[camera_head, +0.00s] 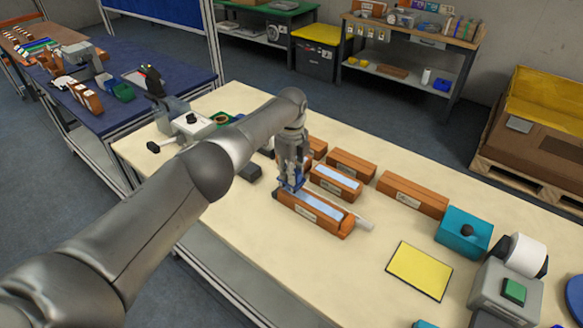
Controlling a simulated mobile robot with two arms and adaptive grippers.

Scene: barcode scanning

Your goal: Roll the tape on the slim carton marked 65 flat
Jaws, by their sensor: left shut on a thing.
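My left gripper (291,174) reaches in from the left and is shut on a small blue tool, apparently a roller (291,186). The tool is at the left end of the front slim brown carton (308,214), over its top; whether it touches is hard to tell. A pale blue tape strip (318,208) runs along that carton's top. A second carton behind it (335,182) also carries a pale strip. Labels show on the cartons, but the numbers are too small to read, so I cannot tell which is marked 65. My right gripper is not in view.
More brown cartons (351,164) (412,195) lie behind and to the right. A small white rod (364,223) lies by the front carton's right end. A yellow mat (419,271), teal box (463,233) and grey machine with a white roll (505,291) stand to the right. The table front is clear.

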